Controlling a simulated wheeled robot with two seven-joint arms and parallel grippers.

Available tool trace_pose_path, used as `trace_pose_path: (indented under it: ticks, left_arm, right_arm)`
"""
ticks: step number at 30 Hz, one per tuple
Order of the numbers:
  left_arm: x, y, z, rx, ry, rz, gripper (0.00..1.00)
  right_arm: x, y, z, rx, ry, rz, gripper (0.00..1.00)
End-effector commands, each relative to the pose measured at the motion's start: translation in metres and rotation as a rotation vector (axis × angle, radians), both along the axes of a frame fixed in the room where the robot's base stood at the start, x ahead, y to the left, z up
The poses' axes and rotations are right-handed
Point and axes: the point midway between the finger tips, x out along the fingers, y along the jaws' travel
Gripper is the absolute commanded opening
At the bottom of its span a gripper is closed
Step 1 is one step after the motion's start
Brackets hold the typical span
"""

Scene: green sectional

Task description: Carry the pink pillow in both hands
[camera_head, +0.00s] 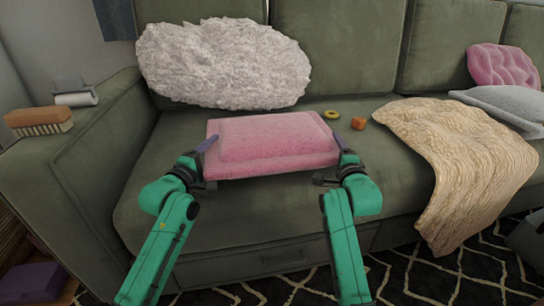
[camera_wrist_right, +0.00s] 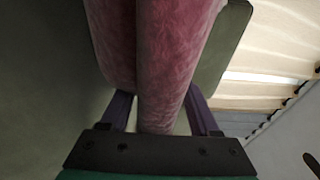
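The pink pillow (camera_head: 265,140) lies flat between my two grippers, in front of the sofa's back cushions. I cannot tell whether it rests on the seat or is just above it. My left gripper (camera_head: 209,145) is at its left edge, a purple finger over the rim; its other finger is hidden. My right gripper (camera_head: 340,145) is at its right edge. In the right wrist view, the pillow's edge (camera_wrist_right: 160,70) runs between the fingers of the right gripper (camera_wrist_right: 158,100), which sit close against both its sides.
The green sofa (camera_head: 160,215) has a fluffy white cushion (camera_head: 222,65) behind the pillow. A yellow-green ring (camera_head: 331,114) and a small orange block (camera_head: 358,123) lie to its right, then a beige blanket (camera_head: 455,150). A brush (camera_head: 38,121) is on the left armrest.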

Motion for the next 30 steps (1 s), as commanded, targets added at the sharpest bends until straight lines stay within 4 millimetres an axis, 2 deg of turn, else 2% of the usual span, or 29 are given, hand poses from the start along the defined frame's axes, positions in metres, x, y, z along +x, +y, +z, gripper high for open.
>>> trace_pose_path:
  ticks: [5,8,11,18,21,26,30]
  left_arm:
    - [-0.001,0.000,0.000,0.000,0.000,0.000,0.62]
    - [-0.009,0.004,-0.001,0.000,0.002,0.000,0.62]
    - [-0.028,0.011,-0.001,0.001,0.002,-0.001,0.62]
    - [-0.088,0.036,-0.001,0.002,0.002,-0.001,0.62]
    - [-0.103,0.043,-0.001,0.002,0.001,0.000,0.62]
    - [-0.111,0.046,0.000,0.000,0.001,0.000,0.62]
    - [-0.111,0.046,0.000,0.000,0.000,0.000,0.62]
  right_arm:
    - [0.000,0.000,0.000,0.000,0.000,0.000,0.62]
    - [0.000,0.000,0.000,0.000,0.000,0.001,0.62]
    - [0.000,0.000,0.000,0.000,0.000,0.001,0.62]
    - [0.000,0.000,0.000,0.000,0.000,0.001,0.62]
    - [0.000,0.000,0.000,0.000,0.000,0.001,0.62]
    - [-0.004,0.001,0.000,0.000,0.000,0.001,0.62]
    - [-0.027,0.001,-0.001,0.001,0.000,0.000,0.62]
